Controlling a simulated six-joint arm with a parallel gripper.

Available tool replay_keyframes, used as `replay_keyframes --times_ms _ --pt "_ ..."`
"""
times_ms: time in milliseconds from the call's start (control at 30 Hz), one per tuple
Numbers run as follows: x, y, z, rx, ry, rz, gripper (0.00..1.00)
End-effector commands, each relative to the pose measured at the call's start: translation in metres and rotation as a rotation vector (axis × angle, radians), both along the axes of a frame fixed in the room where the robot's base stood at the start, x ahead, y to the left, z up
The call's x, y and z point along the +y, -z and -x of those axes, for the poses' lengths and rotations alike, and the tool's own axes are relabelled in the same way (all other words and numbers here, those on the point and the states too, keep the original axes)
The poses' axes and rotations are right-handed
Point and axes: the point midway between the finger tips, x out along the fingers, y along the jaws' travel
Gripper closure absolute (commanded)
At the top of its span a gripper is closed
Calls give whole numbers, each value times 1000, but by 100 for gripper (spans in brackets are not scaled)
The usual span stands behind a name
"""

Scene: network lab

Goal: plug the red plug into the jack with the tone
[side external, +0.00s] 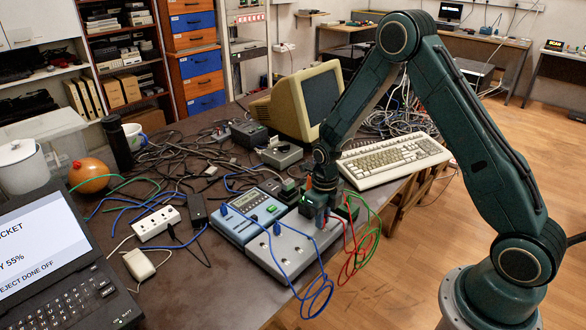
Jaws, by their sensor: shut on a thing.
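My gripper (318,212) points down over the back right of a grey jack panel (285,262). It is shut, and the red plug between its fingers is mostly hidden at this size. A red cable (352,250) loops down from beside the gripper over the panel's right edge. A blue-grey tester (237,228) with a small display (249,200) stands against the panel's left side. Several jacks show small on the panel; which one has the tone cannot be told. I cannot tell whether the plug touches a jack.
Blue cable (318,296) and green cable (374,228) hang near the panel. A beige keyboard (393,160) and monitor (305,100) stand behind. A white power strip (156,223), laptop (50,250) and tangled cables crowd the left. Bare tabletop (215,290) shows in front.

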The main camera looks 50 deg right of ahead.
Motion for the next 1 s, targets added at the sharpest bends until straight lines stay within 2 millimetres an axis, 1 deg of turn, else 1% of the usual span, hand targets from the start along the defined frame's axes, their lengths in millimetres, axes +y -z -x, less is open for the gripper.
replay_keyframes --times_ms 367,400,467,500,533,833,1000 --pt "0 4 0 0 0 0 100" --pt "0 4 0 0 0 0 83" --pt "0 4 0 0 0 0 71" --pt "0 4 0 0 0 0 63" --pt "0 4 0 0 0 0 61" --pt "0 4 0 0 0 0 61" --pt "0 -1 -1 -2 0 0 61"
